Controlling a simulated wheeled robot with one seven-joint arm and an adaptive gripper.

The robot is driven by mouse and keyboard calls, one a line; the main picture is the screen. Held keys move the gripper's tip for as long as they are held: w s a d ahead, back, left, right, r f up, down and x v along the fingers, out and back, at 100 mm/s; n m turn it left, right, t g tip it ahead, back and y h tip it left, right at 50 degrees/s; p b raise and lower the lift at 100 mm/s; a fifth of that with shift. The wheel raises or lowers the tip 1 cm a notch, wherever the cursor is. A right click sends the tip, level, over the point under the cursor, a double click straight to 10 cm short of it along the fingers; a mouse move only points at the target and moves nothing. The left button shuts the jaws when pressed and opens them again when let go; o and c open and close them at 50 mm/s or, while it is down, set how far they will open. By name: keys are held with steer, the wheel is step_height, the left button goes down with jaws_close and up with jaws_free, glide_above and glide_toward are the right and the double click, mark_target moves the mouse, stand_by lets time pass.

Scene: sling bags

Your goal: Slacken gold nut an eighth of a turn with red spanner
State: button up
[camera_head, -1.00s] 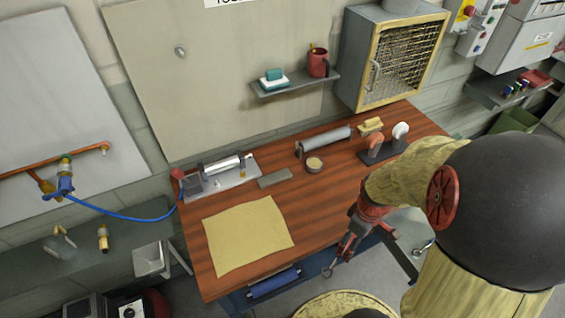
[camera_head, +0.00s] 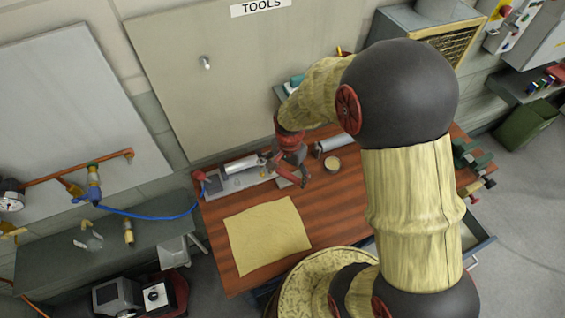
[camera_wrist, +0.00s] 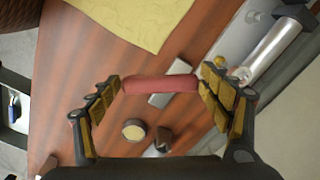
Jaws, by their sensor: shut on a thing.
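My gripper (camera_wrist: 160,96) is shut on the red spanner (camera_wrist: 160,84); its red handle spans between the two padded fingers in the wrist view. In the head view my gripper (camera_head: 289,168) is above the back of the bench, just right of the metal plate (camera_head: 233,183) with a silver cylinder (camera_head: 242,165). A small gold piece, seemingly the gold nut (camera_wrist: 237,74), shows by the cylinder's end, close beyond the right finger in the wrist view. I cannot tell whether the spanner touches it.
A yellow cloth (camera_head: 267,236) lies on the wooden bench (camera_head: 325,215). A round tin (camera_head: 332,163) and a grey roller (camera_head: 335,143) stand right of my gripper. A grey block (camera_wrist: 172,84) lies below the spanner. The bench's front right is clear.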

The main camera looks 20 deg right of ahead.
steer(key=shift+w+a+r+m, duration=0.1)
steer(key=shift+w+a+m, duration=0.2)
steer(key=shift+w, duration=0.05)
steer(key=shift+f+b, duration=1.7)
steer(key=shift+f, duration=1.15)
steer(key=shift+f+b, duration=0.85)
steer(key=shift+f, duration=0.8)
stand_by(0.3)
steer(key=shift+w+d+n, duration=0.3)
steer(key=shift+d+n, duration=0.25)
steer(key=shift+n, duration=0.05)
steer(key=shift+w+d+n, duration=0.3)
steer(key=shift+d+n, duration=0.2)
steer(key=shift+n, duration=0.1)
